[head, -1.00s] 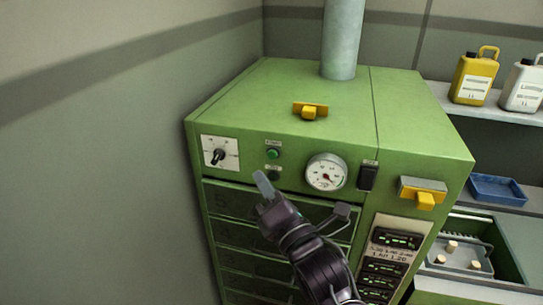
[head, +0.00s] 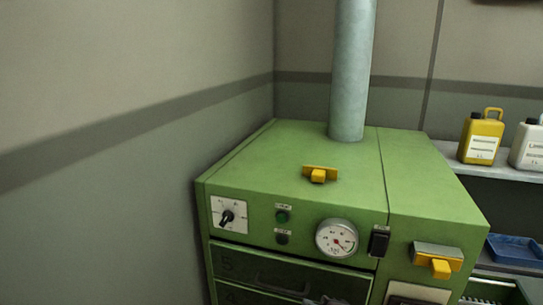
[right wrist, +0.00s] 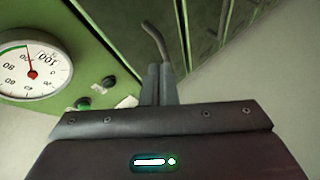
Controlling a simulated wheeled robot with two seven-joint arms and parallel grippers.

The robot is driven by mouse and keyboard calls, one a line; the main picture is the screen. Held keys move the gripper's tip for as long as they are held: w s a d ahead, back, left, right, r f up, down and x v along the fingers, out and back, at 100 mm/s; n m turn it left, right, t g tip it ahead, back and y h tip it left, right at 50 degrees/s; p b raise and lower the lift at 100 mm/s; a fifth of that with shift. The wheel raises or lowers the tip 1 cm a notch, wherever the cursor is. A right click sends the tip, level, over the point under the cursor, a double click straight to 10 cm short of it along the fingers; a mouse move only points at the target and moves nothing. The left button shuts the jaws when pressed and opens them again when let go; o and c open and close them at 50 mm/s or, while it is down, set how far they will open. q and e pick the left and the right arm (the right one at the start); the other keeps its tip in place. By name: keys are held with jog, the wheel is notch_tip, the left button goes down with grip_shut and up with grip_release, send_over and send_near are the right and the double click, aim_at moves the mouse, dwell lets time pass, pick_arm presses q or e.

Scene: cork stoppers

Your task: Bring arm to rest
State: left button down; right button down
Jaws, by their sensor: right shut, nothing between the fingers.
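My right gripper (right wrist: 160,88) shows in the right wrist view, its two grey fingers together with nothing between them. It is in front of the green cabinet, with the round gauge (right wrist: 32,72) and a lit green button (right wrist: 84,103) to its left. A bent dark handle (right wrist: 155,40) shows beyond the fingertips; I cannot tell if they touch it. My left gripper is in no view.
The green cabinet (head: 300,195) has a grey pipe (head: 352,80), a knob (head: 228,216), a gauge (head: 337,239) and a yellow latch (head: 438,264). A yellow can (head: 481,138) and a blue tray (head: 514,249) are at the right. A plain wall is at the left.

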jog(key=s+d+f+m+g+h, duration=0.2)
jog(key=s+d+f+m+g, duration=0.35)
jog(key=s+m, duration=0.2)
jog(key=s+d+f+m+g+h, duration=0.2)
jog(key=s+d+f+m+g, duration=0.2)
jog(key=s+d+f+m, duration=0.4)
notch_tip(320, 180, down, 29)
jog(key=s+a+n+b, duration=0.2)
jog(key=s+d+f+g+b, duration=0.1)
jog(key=s+d+f, duration=0.1)
jog(key=s+f, duration=0.8)
jog(key=s+d+f+g+b, duration=0.1)
jog(key=s+f, duration=1)
jog(key=f, duration=0.1)
jog(key=shift+d+f, duration=0.3)
jog(key=shift+d, duration=0.05)
jog(key=c, duration=2.2)
grip_release()
